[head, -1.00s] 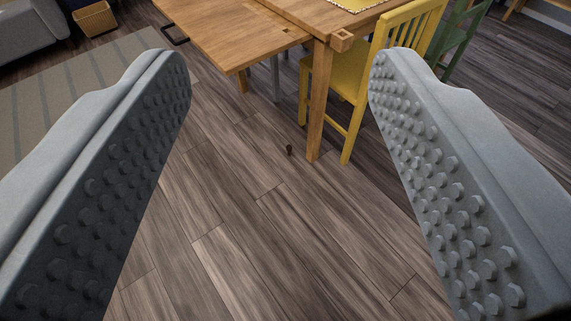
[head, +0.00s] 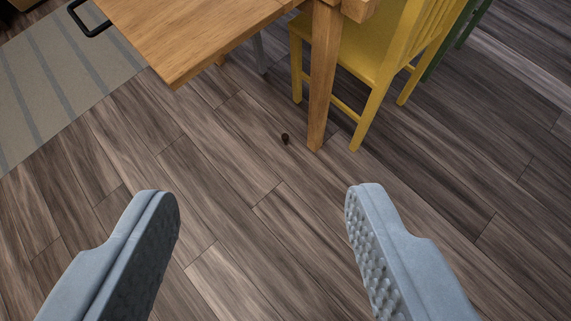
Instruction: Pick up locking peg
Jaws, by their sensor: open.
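A small dark brown object (head: 285,138), which looks like the locking peg, is on the wood floor just left of a table leg. It is too small to make out in detail. My gripper (head: 262,195) is open and empty, with its two grey studded fingers wide apart. The peg shows between and beyond the fingertips, and nothing touches it.
A wooden table (head: 195,35) with a leg (head: 323,80) stands behind the peg. A yellow chair (head: 375,60) is close on the right, with part of a green chair (head: 455,45) behind. A striped rug (head: 60,85) lies at left. The floor in front is clear.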

